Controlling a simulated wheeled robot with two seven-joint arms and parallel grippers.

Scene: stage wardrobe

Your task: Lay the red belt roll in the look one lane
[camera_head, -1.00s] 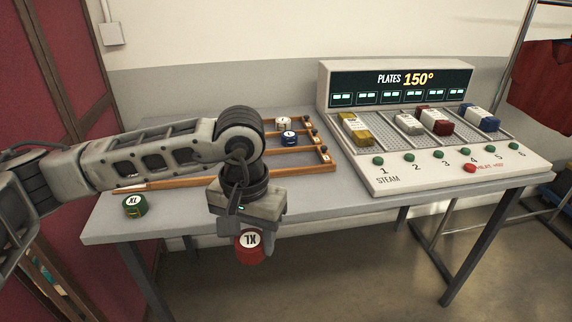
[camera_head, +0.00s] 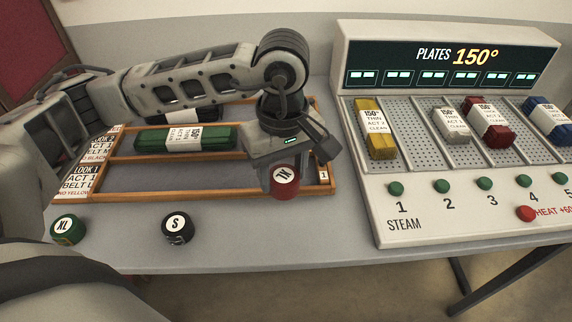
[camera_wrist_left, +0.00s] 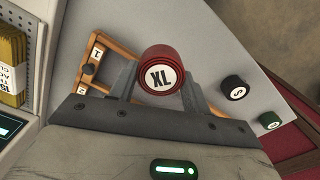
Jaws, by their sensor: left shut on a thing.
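The red belt roll (camera_head: 285,183), with a white XL face, is between the fingers of my left gripper (camera_head: 283,170). The gripper is shut on it. In the head view it shows in front of the right end of the rack's front lane; its height above it is hard to tell. That look one lane (camera_head: 150,178) carries a LOOK 1 label at its left end and a small 1 tag at its right; its visible part is empty. In the left wrist view the red roll (camera_wrist_left: 162,72) sits between both fingers, with the wooden rack (camera_wrist_left: 112,58) behind. My right gripper is out of view.
A green packet (camera_head: 185,138) lies in the lane behind, and my arm hides much of the rack's back. A steam plate unit (camera_head: 400,225) stands close on the right.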

